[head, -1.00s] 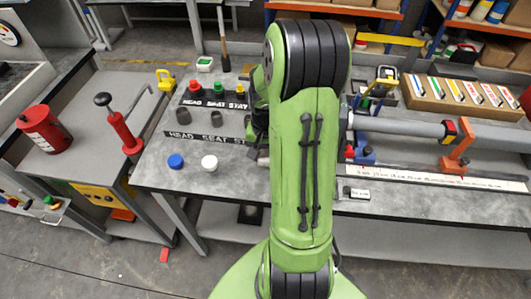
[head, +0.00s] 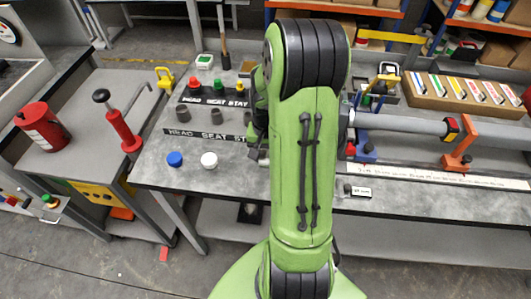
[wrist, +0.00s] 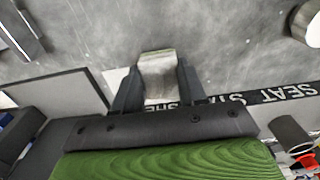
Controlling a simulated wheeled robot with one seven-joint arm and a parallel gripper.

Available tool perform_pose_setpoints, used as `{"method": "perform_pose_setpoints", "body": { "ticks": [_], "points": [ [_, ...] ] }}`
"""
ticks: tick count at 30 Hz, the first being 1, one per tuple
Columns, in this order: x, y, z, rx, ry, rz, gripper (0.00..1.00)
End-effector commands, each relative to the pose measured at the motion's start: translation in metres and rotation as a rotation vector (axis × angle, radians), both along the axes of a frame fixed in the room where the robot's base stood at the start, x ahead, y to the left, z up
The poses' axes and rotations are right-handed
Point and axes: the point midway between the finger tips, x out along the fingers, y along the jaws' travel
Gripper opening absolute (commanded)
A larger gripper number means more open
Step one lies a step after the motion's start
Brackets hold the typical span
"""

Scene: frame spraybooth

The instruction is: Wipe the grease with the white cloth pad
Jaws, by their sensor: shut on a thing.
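In the wrist view my gripper (wrist: 157,88) has its two dark fingers closed on the sides of the white cloth pad (wrist: 157,72). The pad is pale, with a thin green strip along its far edge. It is over the grey bench top (wrist: 225,45); I cannot tell whether it touches the surface. In the head view the pad and fingertips are hidden behind my green arm. I cannot pick out the grease for certain in either view; the bench top shows only faint pale marks and specks.
Left of my arm are a blue cap (head: 175,159), a white cap (head: 209,160) and a HEAD SEAT STAND rack (head: 212,97) with coloured-topped pieces. On the right are a long grey tube (head: 410,125), an orange support (head: 459,147) and a cardboard tray (head: 425,98).

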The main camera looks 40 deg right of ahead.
Motion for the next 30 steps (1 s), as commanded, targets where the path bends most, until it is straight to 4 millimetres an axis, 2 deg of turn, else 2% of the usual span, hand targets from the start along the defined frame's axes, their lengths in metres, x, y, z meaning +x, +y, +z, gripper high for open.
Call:
{"method": "perform_pose_setpoints", "body": {
  "ticks": [24, 30],
  "points": [
    [-0.044, -0.034, -0.001, 0.000, 0.000, -0.003, 0.17],
    [-0.044, -0.033, -0.001, 0.000, 0.001, 0.000, 0.17]
  ]
}}
